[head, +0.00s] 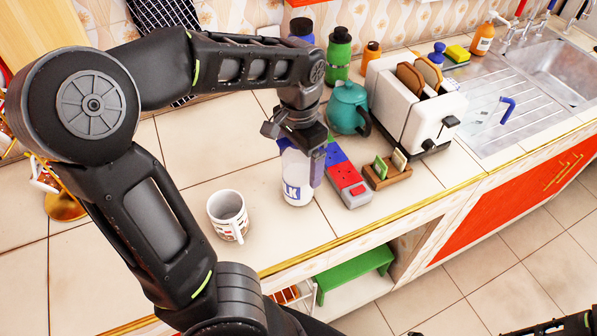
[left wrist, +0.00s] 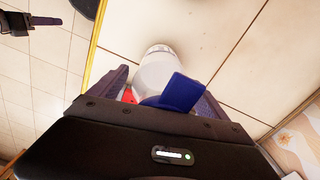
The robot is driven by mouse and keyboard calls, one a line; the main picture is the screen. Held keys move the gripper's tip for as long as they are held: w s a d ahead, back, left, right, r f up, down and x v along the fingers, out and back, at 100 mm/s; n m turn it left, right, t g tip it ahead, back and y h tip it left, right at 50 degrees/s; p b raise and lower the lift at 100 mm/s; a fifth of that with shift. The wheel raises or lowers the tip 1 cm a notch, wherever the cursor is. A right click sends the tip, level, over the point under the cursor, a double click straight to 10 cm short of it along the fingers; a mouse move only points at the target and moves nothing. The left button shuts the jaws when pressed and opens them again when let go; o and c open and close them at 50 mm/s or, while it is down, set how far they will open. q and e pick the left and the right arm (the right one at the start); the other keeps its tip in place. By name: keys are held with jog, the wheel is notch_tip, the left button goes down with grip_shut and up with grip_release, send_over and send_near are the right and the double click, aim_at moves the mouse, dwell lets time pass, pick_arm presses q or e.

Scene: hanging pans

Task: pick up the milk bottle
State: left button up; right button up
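The milk bottle (head: 297,185) stands upright on the tiled counter, white with blue lettering on its lower part. My left gripper (head: 302,158) is over its top, fingers pointing down, one finger against or close to its right side in the picture. In the left wrist view the white bottle (left wrist: 156,72) shows between the spread fingers of my left gripper (left wrist: 160,100), with a blue piece, perhaps its cap, in front. A gap shows beside the left finger, so the gripper looks open. The bottle's top is partly hidden. Part of my right arm shows at the lower right edge in the head view.
A red and blue box-like item (head: 345,178) lies close to the bottle's right. A patterned mug (head: 228,214) stands front left. A teal teapot (head: 347,107), a toaster (head: 405,100) and a small wooden rack (head: 388,175) are right. The counter's front edge is near.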

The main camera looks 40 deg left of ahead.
pick_arm(q)
grip_shut()
dwell(0.8)
jog(key=shift+r, duration=0.15)
notch_tip(320, 180, up, 10)
jog(key=shift+f, duration=0.1)
dwell(0.8)
